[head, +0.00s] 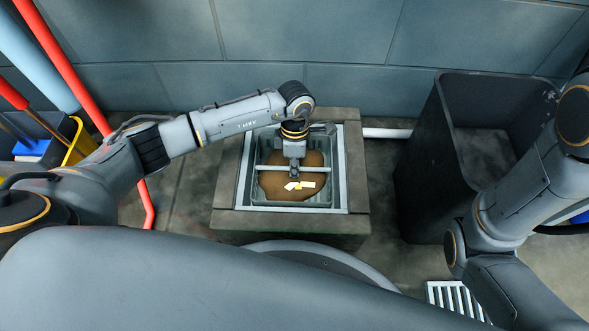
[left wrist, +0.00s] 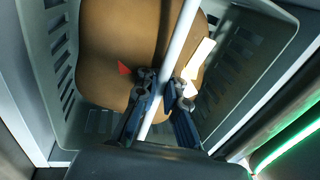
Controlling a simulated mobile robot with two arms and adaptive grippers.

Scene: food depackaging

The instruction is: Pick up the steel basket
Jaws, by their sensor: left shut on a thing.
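The steel basket (head: 328,195) sits inside a square, metal-rimmed basin in the middle of the head view. A pale bar (head: 318,170) crosses the basket as its handle. My left gripper (head: 294,174) reaches straight down over the basket and is shut on this bar near its middle. In the left wrist view, the two fingers (left wrist: 162,92) close around the handle bar (left wrist: 177,45), and the slotted basket wall (left wrist: 240,55) shows beyond. Brown matter with small white and yellow pieces (head: 300,186) shows below the bar. My right gripper is out of view.
The basin's stone surround (head: 225,180) frames the basket closely. A tall dark bin (head: 425,165) stands to the right. Red pipes (head: 70,65) and a yellow-edged container (head: 78,142) are at the left. A tiled wall is behind, and a floor grate (head: 455,297) lies lower right.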

